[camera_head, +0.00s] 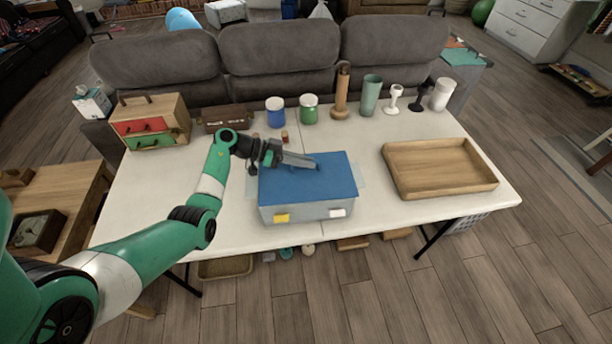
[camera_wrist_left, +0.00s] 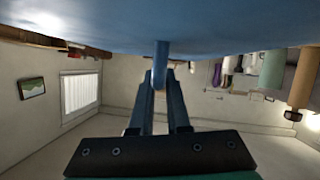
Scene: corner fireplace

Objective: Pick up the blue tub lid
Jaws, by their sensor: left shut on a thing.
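The blue tub lid (camera_head: 328,182) lies over the top of a grey tub (camera_head: 312,213) near the middle of the white table. The tub's front has a yellow patch and a white patch. My left gripper (camera_head: 314,162) reaches in from the left above the lid and is shut on its small blue handle. In the left wrist view the fingertips (camera_wrist_left: 161,80) close around the handle (camera_wrist_left: 160,57), with the lid's blue surface (camera_wrist_left: 150,22) filling the top. I cannot tell whether the lid is seated or slightly raised. My right gripper is not in view.
An empty wooden tray (camera_head: 435,166) lies on the right of the table (camera_head: 240,232). Jars, including a blue one (camera_head: 275,117) and a green one (camera_head: 309,115), a wooden holder, and cups line the back. A small wooden drawer box (camera_head: 163,113) stands back left.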

